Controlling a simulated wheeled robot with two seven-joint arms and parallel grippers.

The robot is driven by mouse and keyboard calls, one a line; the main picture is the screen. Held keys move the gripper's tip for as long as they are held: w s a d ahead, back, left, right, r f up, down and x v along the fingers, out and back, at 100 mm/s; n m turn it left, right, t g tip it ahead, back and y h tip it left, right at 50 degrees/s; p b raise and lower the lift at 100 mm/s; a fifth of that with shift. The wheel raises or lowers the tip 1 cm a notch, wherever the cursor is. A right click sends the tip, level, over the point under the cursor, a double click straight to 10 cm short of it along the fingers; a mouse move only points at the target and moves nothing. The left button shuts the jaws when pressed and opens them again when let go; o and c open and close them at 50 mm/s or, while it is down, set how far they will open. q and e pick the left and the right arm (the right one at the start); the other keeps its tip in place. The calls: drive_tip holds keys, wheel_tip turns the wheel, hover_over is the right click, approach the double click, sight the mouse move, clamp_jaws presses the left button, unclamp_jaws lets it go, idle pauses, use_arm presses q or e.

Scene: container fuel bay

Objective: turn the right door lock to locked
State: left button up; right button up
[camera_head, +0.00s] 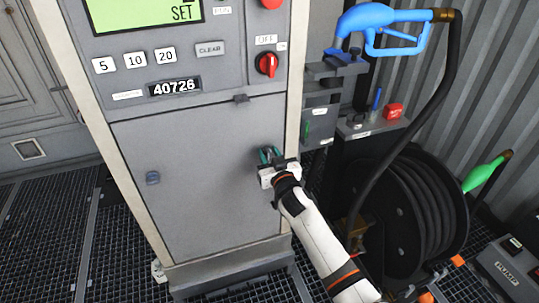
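The grey lower door (195,215) of the fuel cabinet is closed flat against its frame. A small blue-grey lock knob (152,178) sits on the door's left side. My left gripper is not in view.
Above the door are a red rotary switch (267,64), number buttons (135,61) and a green display (140,12). On the right are a blue nozzle (372,22), a black hose reel (415,215) and a green nozzle (483,174). Grating floor (45,240) lies open at left.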

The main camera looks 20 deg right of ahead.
drive_tip(key=c, duration=0.6)
drive_tip(key=shift+n, duration=0.3)
drive_tip(key=n, duration=0.3)
drive_tip(key=shift+a+f, duration=0.1)
drive_tip(key=shift+a, duration=0.1)
drive_tip(key=n, duration=0.4)
drive_tip(key=shift+a+f, duration=0.1)
drive_tip(key=shift+a, duration=0.05)
drive_tip(key=n, duration=0.6)
drive_tip(key=shift+a+f+b, duration=0.15)
drive_tip(key=shift+f+b, duration=0.05)
drive_tip(key=shift+b, duration=0.2)
drive_tip(key=shift+f+n, duration=0.1)
drive_tip(key=shift+n, duration=2)
clamp_jaws()
